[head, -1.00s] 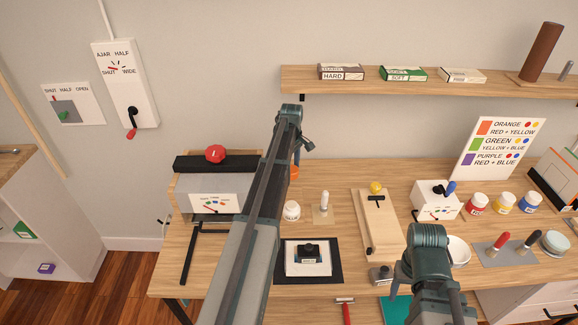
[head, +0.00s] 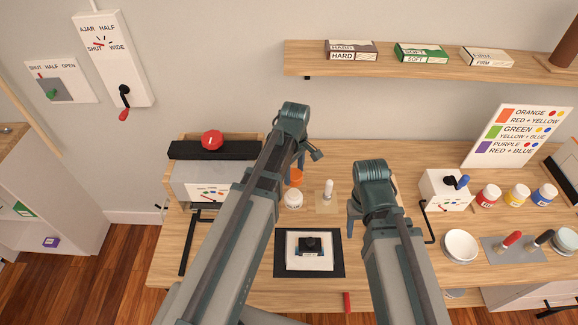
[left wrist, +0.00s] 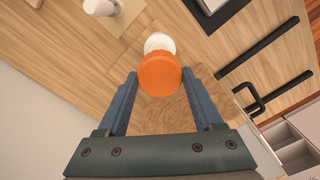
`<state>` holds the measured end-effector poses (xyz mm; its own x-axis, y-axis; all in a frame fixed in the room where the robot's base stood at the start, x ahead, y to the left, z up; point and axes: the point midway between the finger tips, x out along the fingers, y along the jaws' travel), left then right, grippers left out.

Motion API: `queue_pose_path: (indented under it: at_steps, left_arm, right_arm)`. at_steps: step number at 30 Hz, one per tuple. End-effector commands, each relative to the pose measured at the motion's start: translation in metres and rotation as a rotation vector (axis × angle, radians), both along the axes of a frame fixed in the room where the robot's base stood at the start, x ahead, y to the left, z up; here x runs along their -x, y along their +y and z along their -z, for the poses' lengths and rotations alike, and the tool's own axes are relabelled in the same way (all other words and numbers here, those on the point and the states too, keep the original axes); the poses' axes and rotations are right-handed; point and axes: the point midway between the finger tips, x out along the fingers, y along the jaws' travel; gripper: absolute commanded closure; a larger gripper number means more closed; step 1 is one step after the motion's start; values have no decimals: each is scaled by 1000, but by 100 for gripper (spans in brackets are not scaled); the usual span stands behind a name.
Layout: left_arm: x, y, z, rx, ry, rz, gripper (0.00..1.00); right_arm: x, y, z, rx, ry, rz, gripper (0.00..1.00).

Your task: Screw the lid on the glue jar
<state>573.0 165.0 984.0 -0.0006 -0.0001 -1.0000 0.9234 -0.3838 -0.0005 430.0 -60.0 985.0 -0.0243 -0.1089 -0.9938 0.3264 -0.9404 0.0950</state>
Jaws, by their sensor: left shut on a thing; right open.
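The orange lid (head: 296,176) is held by my left gripper (head: 299,168). In the left wrist view the lid (left wrist: 160,76) sits between the two fingers (left wrist: 160,78). The white glue jar (head: 293,200) stands upright on the desk just below the lid. The jar (left wrist: 160,43) also shows beyond the lid in the left wrist view, partly covered by it. I cannot tell whether lid and jar touch. My right gripper (head: 373,218) is open over the desk to the right of the jar; its arm hides much of it.
A white-handled tool on a small wooden base (head: 328,192) stands close right of the jar. A black mat (head: 338,262) with a white block lies in front. Paint jars (head: 488,194) and a white bowl (head: 460,246) are at right.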

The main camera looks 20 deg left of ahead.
Motion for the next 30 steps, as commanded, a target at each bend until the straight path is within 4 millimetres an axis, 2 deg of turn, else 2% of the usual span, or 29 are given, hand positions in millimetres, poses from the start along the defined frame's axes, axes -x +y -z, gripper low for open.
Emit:
queue_pose_path:
  at_steps: [11, 30]
  left_arm:
    - [0, 1, 6, 0, 0, -1, 85]
    - [0, 1, 56, 0, 0, -1, 85]
  right_arm:
    - [0, 0, 6, 0, 0, 0, 40]
    - [0, 0, 56, 0, 0, 1, 40]
